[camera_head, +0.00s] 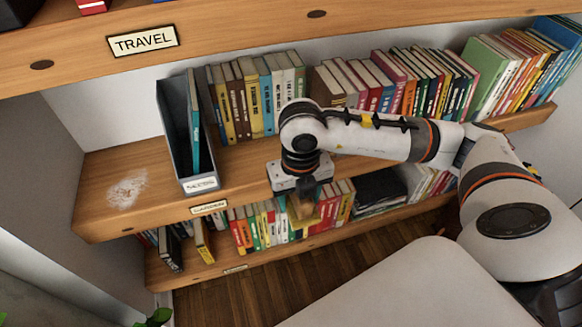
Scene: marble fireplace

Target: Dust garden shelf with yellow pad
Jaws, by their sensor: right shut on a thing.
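The garden shelf (115,215) is the wooden middle shelf, with a small label (209,207) on its front edge that seems to read "GARDEN". A pale dusty patch (127,189) lies on its bare left end. My right gripper (304,197) points down in front of the shelf's front edge, well to the right of the patch. It is shut on the yellow pad (303,213), which is small and partly hidden by the fingers. The pad is apart from the dusty patch. My left gripper is not in view.
A grey file box (178,135) with a few books stands on the garden shelf, right of the patch. Rows of books (255,95) line the back. The upper shelf has a "TRAVEL" label (143,41). More books (265,222) fill the lower shelf (290,248). A plant (155,318) shows bottom left.

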